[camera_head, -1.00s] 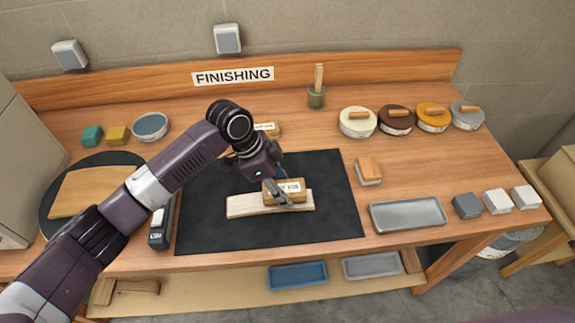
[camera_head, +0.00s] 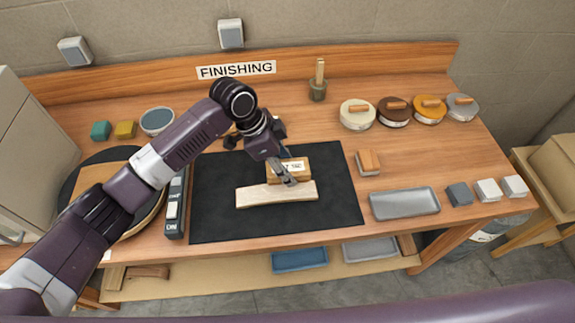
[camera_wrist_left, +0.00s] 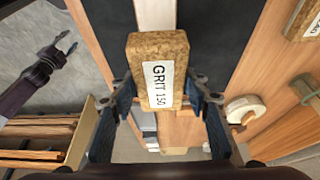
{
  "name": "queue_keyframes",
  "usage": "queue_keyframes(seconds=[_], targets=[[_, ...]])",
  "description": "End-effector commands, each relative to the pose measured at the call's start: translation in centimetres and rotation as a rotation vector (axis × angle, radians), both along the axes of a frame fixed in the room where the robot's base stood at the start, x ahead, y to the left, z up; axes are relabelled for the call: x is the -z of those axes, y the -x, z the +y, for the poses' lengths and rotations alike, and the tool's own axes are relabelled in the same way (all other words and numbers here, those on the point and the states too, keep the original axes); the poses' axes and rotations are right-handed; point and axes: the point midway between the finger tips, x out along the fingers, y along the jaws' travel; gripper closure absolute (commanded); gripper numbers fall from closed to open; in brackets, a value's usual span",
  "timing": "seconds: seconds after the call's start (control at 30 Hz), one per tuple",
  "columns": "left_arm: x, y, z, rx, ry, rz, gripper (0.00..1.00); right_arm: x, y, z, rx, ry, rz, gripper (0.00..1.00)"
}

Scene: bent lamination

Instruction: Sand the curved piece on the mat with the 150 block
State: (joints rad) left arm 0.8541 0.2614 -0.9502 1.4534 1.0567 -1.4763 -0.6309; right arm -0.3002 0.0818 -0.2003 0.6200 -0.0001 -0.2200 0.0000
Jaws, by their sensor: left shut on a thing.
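The curved piece (camera_head: 262,195) is a pale wooden strip lying on the dark mat (camera_head: 325,218). The 150 block (camera_head: 290,167) is cork-brown with a white label reading GRIT 150 in the left wrist view (camera_wrist_left: 140,75). My left gripper (camera_head: 287,178) is shut on this block, with a finger on each side. The block overlaps the back edge of the piece, right of its middle; I cannot tell whether they touch. The piece also shows beyond the block in the left wrist view (camera_wrist_left: 150,14). My right gripper (camera_wrist_left: 68,44) appears small there, fingers apart and empty.
Right of the mat are a cork-topped block (camera_head: 368,161) and an empty grey tray (camera_head: 404,204). Several round tins line the back right. A dark grey device (camera_head: 175,203) lies by the mat's left edge. The mat's front part is clear.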

Motion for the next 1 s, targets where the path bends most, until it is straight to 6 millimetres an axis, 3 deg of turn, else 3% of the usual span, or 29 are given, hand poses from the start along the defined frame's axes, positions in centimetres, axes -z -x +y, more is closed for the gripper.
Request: queue_keyframes(seconds=[0.23, 0.5, 1.0], targets=[[1.4, -0.1, 4.5, 0.156, 0.045, 0.000, 0.77, 3.5, 0.0, -0.1, 0.001, 0.002, 0.000, 0.60], [0.8, 0.5, 8.5, 0.347, 0.126, -0.031, 0.77, 5.9, 0.0, -0.1, 0.001, 0.001, 0.000, 0.60], [0.2, 0.7, 9.2, 0.370, 0.142, -0.039, 0.77, 5.5, -0.1, 0.0, 0.001, 0.000, -0.001, 0.60]])
